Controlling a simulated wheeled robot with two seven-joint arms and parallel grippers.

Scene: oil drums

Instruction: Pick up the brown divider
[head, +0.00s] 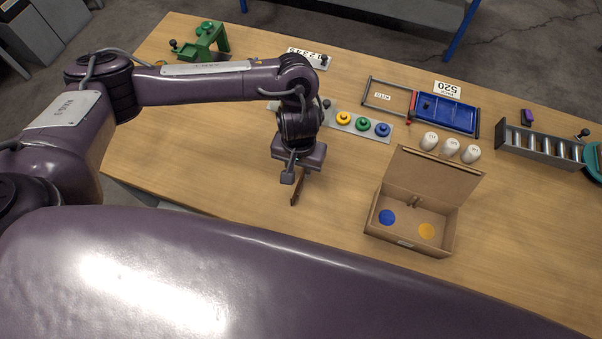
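The brown divider (295,197) is a thin, dark brown upright piece on the wooden table, left of the cardboard box. Its upper part is hidden by my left gripper (298,176), which points down right over it. The two fingers stand apart, one on each side of the divider's top, and I see no clear contact. My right gripper is not in view.
Behind are a plate with coloured knobs (362,125), white cylinders (451,147), a blue tray (447,113) and a metal rack (540,146). The table left of the divider is clear.

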